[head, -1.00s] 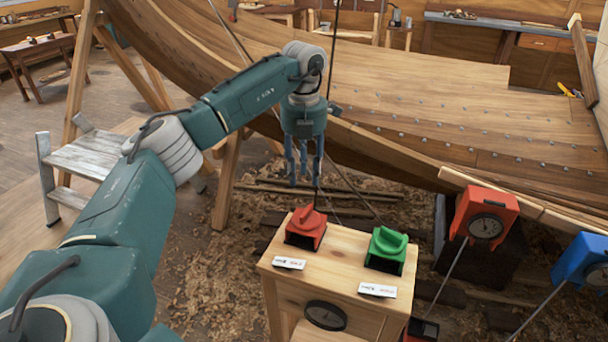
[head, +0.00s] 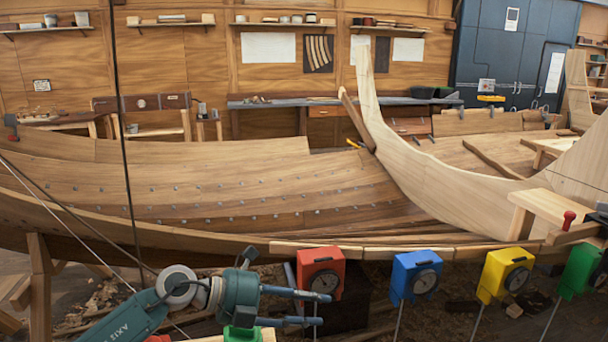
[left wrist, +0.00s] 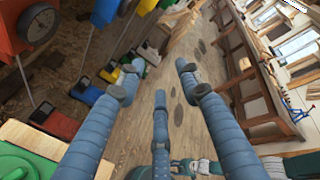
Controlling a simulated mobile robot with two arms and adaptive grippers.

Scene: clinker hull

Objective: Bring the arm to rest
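My left arm comes in at the bottom of the head view. Its gripper (head: 322,309) points right, with the fingers spread apart and nothing between them. In the left wrist view my left gripper (left wrist: 161,80) also shows its blue fingers apart and empty, with a wooden floor beyond. In the head view the fingers are just below and in front of a red box with a dial (head: 320,272); I cannot tell whether they touch it. My right gripper is in neither view.
A green block (head: 241,334) sits close under my left wrist. Blue (head: 416,274), yellow (head: 507,272) and green (head: 583,270) boxes stand on rods to the right. The planked hull (head: 250,190) spans the view behind. A workbench (left wrist: 258,75) stands right in the wrist view.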

